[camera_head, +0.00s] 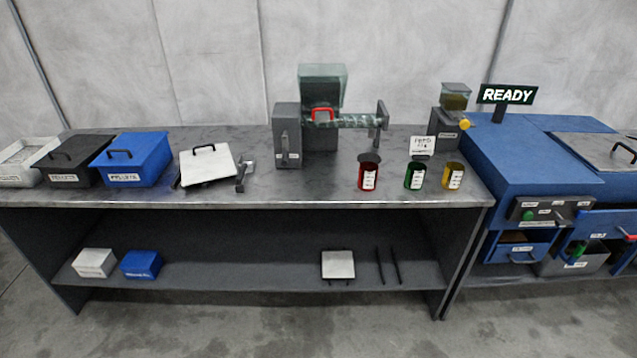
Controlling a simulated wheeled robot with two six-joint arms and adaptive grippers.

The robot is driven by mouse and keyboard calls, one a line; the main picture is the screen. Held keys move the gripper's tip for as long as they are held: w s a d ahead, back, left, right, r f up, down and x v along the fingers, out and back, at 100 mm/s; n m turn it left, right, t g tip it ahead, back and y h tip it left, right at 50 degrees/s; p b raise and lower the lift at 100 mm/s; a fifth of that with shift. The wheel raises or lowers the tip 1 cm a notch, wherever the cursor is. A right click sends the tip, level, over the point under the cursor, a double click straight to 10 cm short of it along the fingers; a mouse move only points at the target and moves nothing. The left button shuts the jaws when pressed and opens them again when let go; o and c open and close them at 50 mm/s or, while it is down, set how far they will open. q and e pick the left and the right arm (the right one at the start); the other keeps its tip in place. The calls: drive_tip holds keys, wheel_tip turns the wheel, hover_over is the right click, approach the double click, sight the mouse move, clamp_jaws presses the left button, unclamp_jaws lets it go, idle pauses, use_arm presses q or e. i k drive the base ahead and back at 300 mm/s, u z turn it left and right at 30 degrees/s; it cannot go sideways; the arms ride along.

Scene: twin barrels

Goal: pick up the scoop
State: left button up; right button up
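I cannot make out a scoop for certain. A small grey object (243,178) with an upright part lies on the bench just right of a white plate with a black handle (207,167); it is too small to tell what it is. The open light bin (22,177) at the far left of the bench holds pale material, and no scoop is clear in it. Neither of my grippers is in view.
Black (75,178) and blue (138,175) lidded bins stand on the grey bench (300,190) at left. A barrel machine (288,135) stands mid-bench. Red (369,176), green (414,176) and yellow (453,176) jars stand at right. A blue machine (535,165) adjoins the bench.

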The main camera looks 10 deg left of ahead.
sight(244, 171)
drive_tip(key=z, duration=0.8)
drive_tip(key=i, duration=1.65)
drive_tip(key=u, duration=1.2)
drive_tip(key=i, duration=0.6)
drive_tip(key=u, duration=0.6)
